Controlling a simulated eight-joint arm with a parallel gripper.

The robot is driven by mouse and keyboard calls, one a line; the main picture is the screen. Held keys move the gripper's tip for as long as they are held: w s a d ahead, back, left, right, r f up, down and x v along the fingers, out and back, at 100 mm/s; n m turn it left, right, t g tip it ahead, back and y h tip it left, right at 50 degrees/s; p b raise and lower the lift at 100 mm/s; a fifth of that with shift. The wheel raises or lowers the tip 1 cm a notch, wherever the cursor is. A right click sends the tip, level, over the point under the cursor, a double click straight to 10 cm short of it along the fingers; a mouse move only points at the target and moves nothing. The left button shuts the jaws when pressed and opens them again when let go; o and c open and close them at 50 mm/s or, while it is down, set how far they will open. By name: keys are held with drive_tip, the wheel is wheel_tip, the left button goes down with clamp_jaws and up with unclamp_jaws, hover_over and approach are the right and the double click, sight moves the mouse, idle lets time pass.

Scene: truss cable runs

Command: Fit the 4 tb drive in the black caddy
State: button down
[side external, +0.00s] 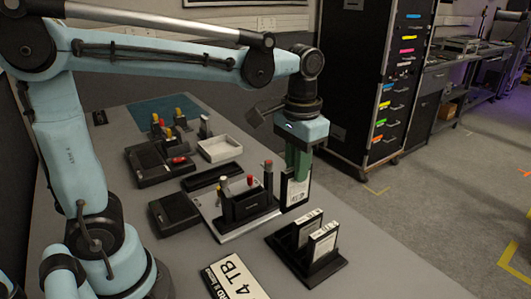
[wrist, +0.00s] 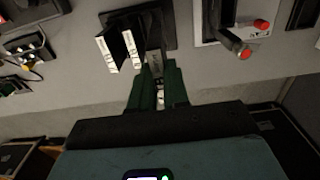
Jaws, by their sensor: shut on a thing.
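My gripper (side external: 298,172) has green fingers and points down. It is shut on a drive (side external: 295,193) with a white label and a dark lower part, held upright. In the wrist view the fingers (wrist: 158,90) grip the drive (wrist: 154,62), seen nearly edge-on. A black slotted rack (side external: 322,269), probably the black caddy, stands in front of it and holds two upright labelled drives (side external: 307,228) (side external: 323,243). The rack base (wrist: 170,33) shows beyond the fingers. I cannot read the held drive's capacity, nor tell whether its lower end touches anything.
A white card (side external: 237,278) reading "4 TB" lies left of the rack. A black holder (side external: 247,205) with upright red- and white-topped items stands close left of the held drive. Black boxes (side external: 175,213) and a white tray (side external: 220,149) lie farther left. The table's right edge is close.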

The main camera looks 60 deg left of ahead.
drive_tip(key=r, duration=0.8)
drive_tip(key=shift+a, duration=0.2)
drive_tip(key=s+a, duration=0.5)
drive_tip(key=a, duration=0.7)
wheel_tip(320, 180, down, 10)
drive_tip(key=shift+w+d+r, duration=0.15)
drive_tip(key=shift+w+d, duration=0.1)
drive_tip(key=shift+d, duration=0.2)
drive_tip(key=shift+f, duration=0.25)
drive_tip(key=shift+f, duration=0.35)
drive_tip(key=shift+f, duration=0.15)
idle(0.6)
drive_tip(key=shift+f, duration=0.45)
drive_tip(key=shift+f, duration=0.15)
